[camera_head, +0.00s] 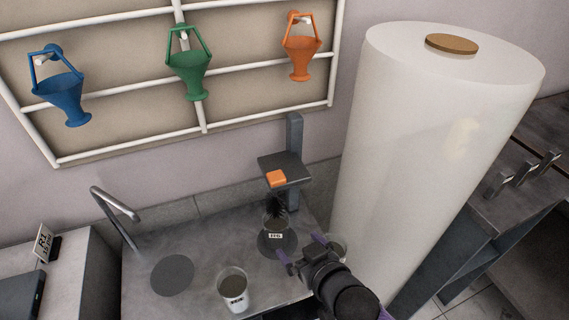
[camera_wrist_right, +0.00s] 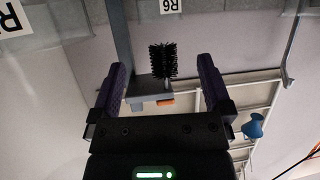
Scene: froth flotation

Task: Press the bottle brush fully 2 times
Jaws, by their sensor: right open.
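The black bottle brush (camera_head: 281,203) hangs bristles down below a bracket on the grey post stand, with an orange block (camera_head: 277,179) on top of the bracket. In the right wrist view the brush (camera_wrist_right: 163,60) appears upside down, with the orange block (camera_wrist_right: 165,102) at its other end. A labelled clear container (camera_head: 276,222) stands below the brush, partly overlapping it in view. My right gripper (camera_head: 301,250) is open and empty, in front of and to the right of the container. In the wrist view the brush shows between my fingers (camera_wrist_right: 162,75), apart from them. My left gripper is out of view.
A white labelled cup (camera_head: 233,288) and a dark round pad (camera_head: 172,275) are on the grey counter (camera_head: 205,237), near a bent metal tap (camera_head: 118,205). A huge white roll (camera_head: 435,140) stands at right. Blue, green and orange holders hang behind.

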